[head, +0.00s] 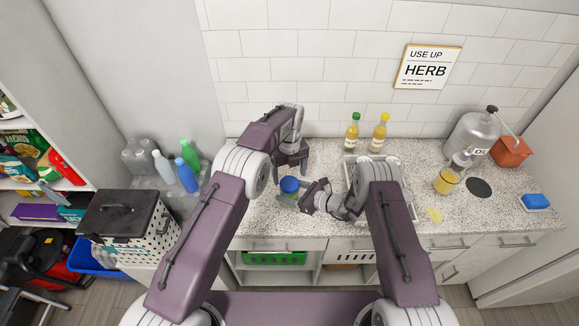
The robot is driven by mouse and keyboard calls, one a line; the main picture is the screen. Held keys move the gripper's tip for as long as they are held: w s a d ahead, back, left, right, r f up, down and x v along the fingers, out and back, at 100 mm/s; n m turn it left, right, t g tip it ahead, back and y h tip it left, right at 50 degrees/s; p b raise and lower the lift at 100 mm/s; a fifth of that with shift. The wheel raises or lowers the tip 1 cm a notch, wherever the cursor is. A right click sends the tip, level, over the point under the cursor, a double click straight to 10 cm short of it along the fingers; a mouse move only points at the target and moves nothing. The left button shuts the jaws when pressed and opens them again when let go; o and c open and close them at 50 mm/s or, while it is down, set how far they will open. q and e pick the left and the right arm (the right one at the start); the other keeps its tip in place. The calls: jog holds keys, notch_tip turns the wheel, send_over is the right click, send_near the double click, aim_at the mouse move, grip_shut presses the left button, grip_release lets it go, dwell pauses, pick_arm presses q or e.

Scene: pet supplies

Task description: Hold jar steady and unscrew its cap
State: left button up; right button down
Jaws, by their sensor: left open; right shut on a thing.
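The jar (287,199) stands on the speckled counter with its blue cap (289,185) on top. My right gripper (303,197) comes in from the right at the jar's side and is shut on the jar; the jaws partly hide where they touch it. My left gripper (291,168) is open, pointing down just behind and above the cap, apart from it as far as I can tell.
A white rack (411,211) stands right of the jar, partly behind my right arm. Two yellow bottles (352,132) stand at the wall. A metal oil can (471,135), a glass jar (446,181) and a blue sponge (535,201) are farther right.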

aim_at(289, 182)
pick_arm(q)
jog(key=shift+f, duration=2)
jog(key=c, duration=1.5)
jog(key=n, duration=0.5)
jog(key=shift+n, duration=0.3)
jog(key=n, duration=0.9)
jog(key=shift+r+n, duration=0.1)
jog(key=shift+n, duration=0.2)
jog(key=n, duration=0.9)
jog(key=shift+w+n, duration=0.1)
jog(key=shift+n, duration=0.3)
jog(key=n, duration=0.9)
jog(key=shift+n, duration=0.4)
jog(key=n, duration=0.9)
jog(key=shift+r+n, duration=0.1)
jog(key=shift+n, duration=0.3)
jog(key=n, duration=0.5)
jog(key=shift+n, duration=0.4)
jog(key=n, duration=0.3)
jog(key=shift+n, duration=0.4)
